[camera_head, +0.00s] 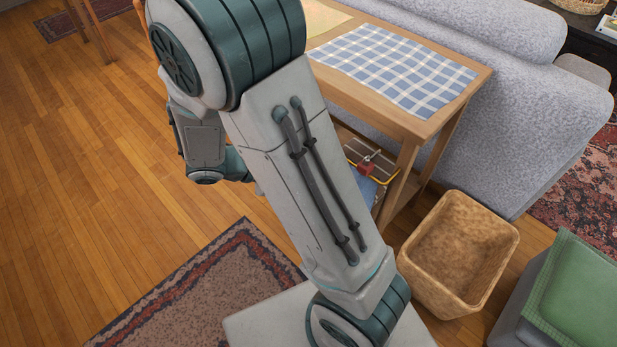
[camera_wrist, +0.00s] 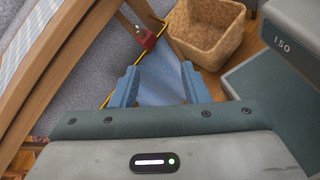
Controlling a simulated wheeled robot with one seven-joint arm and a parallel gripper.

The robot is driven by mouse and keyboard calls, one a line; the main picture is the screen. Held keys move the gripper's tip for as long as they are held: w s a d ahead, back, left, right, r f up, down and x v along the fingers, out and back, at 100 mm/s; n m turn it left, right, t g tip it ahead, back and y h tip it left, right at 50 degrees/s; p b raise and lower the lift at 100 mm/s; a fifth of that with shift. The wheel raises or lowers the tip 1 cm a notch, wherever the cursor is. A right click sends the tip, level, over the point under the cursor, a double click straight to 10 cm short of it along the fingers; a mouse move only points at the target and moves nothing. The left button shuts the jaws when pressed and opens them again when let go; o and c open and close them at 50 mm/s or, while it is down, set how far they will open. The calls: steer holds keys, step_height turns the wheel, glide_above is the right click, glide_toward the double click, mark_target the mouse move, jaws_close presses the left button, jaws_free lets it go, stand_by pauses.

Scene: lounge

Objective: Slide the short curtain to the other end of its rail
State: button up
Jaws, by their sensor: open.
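The short curtain seems to be the blue cloth (camera_wrist: 160,82) below the wooden table in the wrist view. A small part of this cloth (camera_head: 367,188) shows beside my arm in the head view. A red piece (camera_wrist: 145,38) sits at its top near a thin yellow edge; the red piece also shows in the head view (camera_head: 369,165). My gripper (camera_wrist: 158,72) is open, its two fingers apart, with the cloth seen between them. I cannot tell whether they touch it. The rail's full length is not clear. My arm hides my gripper in the head view.
A wooden table (camera_head: 462,113) with a checked cloth (camera_head: 395,68) stands against the grey sofa (camera_head: 530,75). A wicker basket (camera_head: 458,252) stands right of the table. A grey box with a green top (camera_head: 580,300) is at lower right. Open wooden floor (camera_head: 100,160) lies left.

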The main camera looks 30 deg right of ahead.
steer(key=w+a+f+n+t+h+b, duration=0.2)
steer(key=w+f+n+t+b, duration=0.25)
steer(key=f, duration=0.35)
steer(key=w+a+f+n+t+h+b, duration=0.3)
steer(key=f+n+t+b, duration=0.15)
steer(key=f, duration=0.45)
steer(key=b+x, duration=0.4)
steer(key=x, duration=0.9)
steer(key=shift+s+d+g, duration=0.2)
steer(key=shift+d+g, duration=0.2)
steer(key=shift+d, duration=0.1)
jaws_close()
